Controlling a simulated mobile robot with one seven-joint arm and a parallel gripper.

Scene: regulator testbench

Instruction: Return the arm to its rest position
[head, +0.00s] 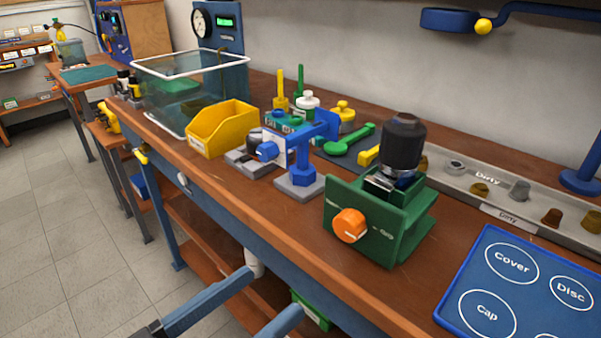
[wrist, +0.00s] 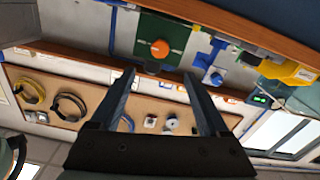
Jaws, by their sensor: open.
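My gripper (head: 273,289) is at the bottom of the head view, in front of the bench's front edge and apart from it. Its two long grey-blue fingers are spread, with nothing between them. In the wrist view my gripper (wrist: 160,73) also shows open and empty. The rest of my arm is mostly out of view. The green fixture (head: 372,226) with an orange knob (head: 350,225) stands on the bench, holding a black-topped part (head: 403,142). The fixture also shows at the top of the wrist view (wrist: 172,28), beyond the fingertips.
The wooden bench (head: 270,213) runs across the view. On it stand a clear tank (head: 185,100), a yellow bin (head: 222,128), a blue clamp stand (head: 303,165), a grey dirty-parts tray (head: 452,173) and a blue labelled mat (head: 470,268). The floor (head: 70,240) at left is clear.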

